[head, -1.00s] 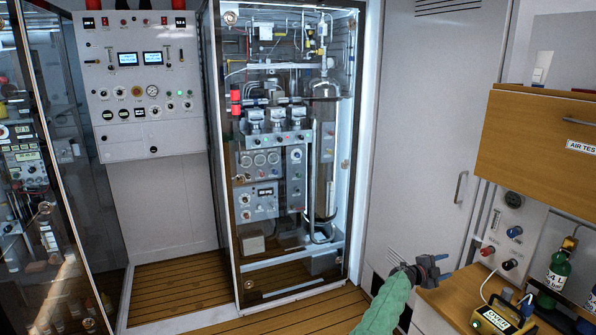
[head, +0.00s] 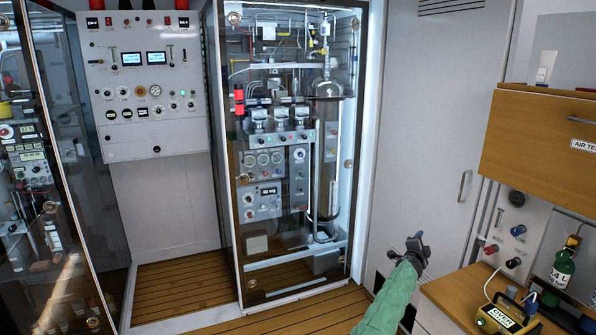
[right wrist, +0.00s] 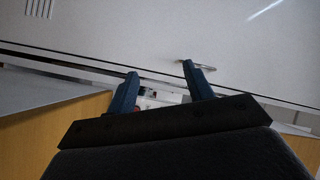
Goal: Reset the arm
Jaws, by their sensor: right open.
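My right gripper (head: 416,241) is at the lower right of the head view, on an arm in a green sleeve (head: 388,300). It is in the air in front of the light grey door (head: 425,130), left of the wooden bench. In the right wrist view its two blue fingers (right wrist: 163,88) stand apart with nothing between them. A metal door handle (right wrist: 207,68) shows beyond the right finger, and a small panel with knobs shows beyond the gap. My left gripper is not in view.
A glass-fronted cabinet (head: 237,230) with gauges and tubing stands in the middle. A grey control panel (head: 150,135) hangs at left. At right, a wooden bench (head: 455,290) carries a yellow device (head: 500,318) and a green bottle (head: 562,268), below a wooden cupboard (head: 530,140). The plank floor is clear.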

